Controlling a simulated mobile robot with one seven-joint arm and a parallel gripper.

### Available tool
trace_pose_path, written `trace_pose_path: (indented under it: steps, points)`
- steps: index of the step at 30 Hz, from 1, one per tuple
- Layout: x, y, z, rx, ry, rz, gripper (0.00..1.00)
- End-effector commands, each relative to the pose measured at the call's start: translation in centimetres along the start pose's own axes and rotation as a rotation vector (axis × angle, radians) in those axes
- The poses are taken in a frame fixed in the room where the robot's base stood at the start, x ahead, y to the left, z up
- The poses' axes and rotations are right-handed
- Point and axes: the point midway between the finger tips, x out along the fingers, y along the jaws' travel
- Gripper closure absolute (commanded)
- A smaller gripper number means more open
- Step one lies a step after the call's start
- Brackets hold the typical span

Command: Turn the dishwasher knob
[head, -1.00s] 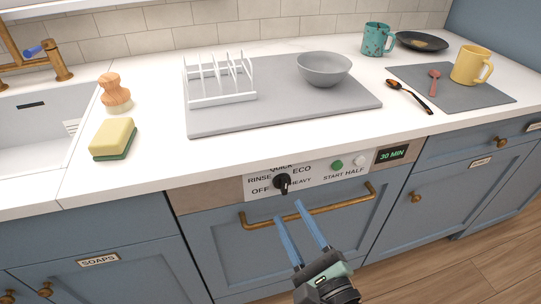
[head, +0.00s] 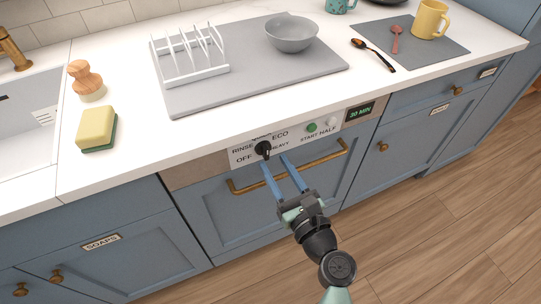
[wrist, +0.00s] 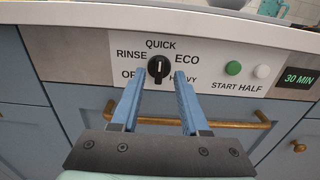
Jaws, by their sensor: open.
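The black dishwasher knob (head: 263,149) sits on a white label panel under the counter edge, with OFF, RINSE, QUICK, ECO and HEAVY around it. In the wrist view the knob (wrist: 158,69) shows a white mark pointing up, roughly toward QUICK. My gripper (head: 276,161) is open in front of the panel, with its blue fingers reaching toward the knob. In the wrist view my gripper (wrist: 160,76) has one finger to each side of the knob, just below its middle. I cannot tell whether either finger touches it.
A brass handle (head: 290,168) crosses the dishwasher front below the knob, close to my fingers. Green (wrist: 233,68) and white (wrist: 259,71) buttons and a 30 MIN display (wrist: 299,79) are to the right. The white countertop (head: 120,150) overhangs the panel.

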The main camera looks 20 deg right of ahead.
Motion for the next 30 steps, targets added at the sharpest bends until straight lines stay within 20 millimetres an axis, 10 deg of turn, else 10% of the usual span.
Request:
trace_pose_path:
  steps: [18, 26, 30]
  points:
    - [3.3, 0.0, 0.0, -0.001, 0.000, 0.000, 0.55]
    - [3.3, 0.0, 0.0, -0.001, 0.000, 0.000, 1.00]
    - [3.3, 0.0, 0.0, -0.001, 0.000, 0.000, 1.00]
